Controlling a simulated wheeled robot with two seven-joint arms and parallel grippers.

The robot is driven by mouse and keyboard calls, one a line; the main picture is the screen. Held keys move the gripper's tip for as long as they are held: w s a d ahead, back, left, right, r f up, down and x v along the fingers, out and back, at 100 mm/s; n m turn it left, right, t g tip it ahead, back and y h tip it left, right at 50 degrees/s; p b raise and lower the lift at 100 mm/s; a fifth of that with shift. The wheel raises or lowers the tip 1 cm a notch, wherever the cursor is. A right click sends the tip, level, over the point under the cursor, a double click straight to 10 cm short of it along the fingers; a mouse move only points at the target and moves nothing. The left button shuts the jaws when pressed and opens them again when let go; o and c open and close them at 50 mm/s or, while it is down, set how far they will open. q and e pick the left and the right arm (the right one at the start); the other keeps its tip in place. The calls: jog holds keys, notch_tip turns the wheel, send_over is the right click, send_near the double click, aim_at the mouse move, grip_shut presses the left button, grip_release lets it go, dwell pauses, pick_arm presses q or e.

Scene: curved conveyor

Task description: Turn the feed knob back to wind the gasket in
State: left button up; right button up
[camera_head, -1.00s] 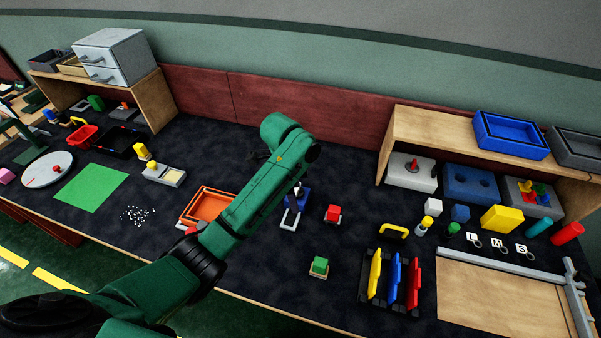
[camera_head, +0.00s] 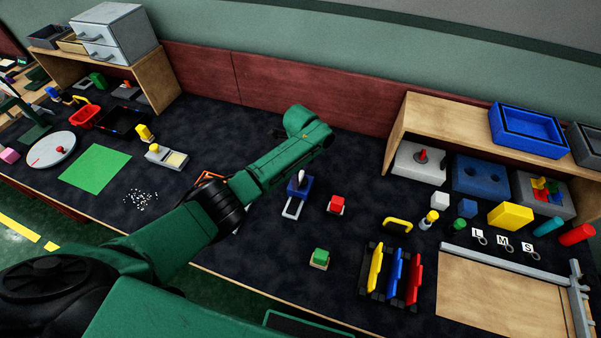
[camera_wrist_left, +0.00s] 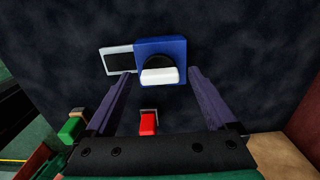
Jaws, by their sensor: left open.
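The feeder is a small blue box (camera_head: 300,186) with a pale knob, standing on the dark bench near the middle of the head view. In the left wrist view, the blue box (camera_wrist_left: 173,46) carries a white bar-shaped knob (camera_wrist_left: 160,76) on a round black base. A grey-framed dark plate (camera_wrist_left: 118,61) lies at its left side; I cannot make out a gasket. My left gripper (camera_wrist_left: 161,71) is open and empty. Its two purple fingers stand apart, left and right of the knob in the picture, with no visible contact. In the head view the left fingers are mostly hidden behind the wrist.
A red block (camera_head: 337,204) and a green block (camera_head: 320,257) on small bases stand near the blue box. A black rack (camera_head: 375,293) with coloured pieces stands right of them. A wooden shelf (camera_head: 440,115) fills the back right. Bench behind the box is clear.

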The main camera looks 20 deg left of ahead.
pick_arm(q)
jog(key=shift+s, duration=0.1)
jog(key=shift+c, duration=0.6)
jog(key=c, duration=1.3)
jog(key=shift+o, duration=0.2)
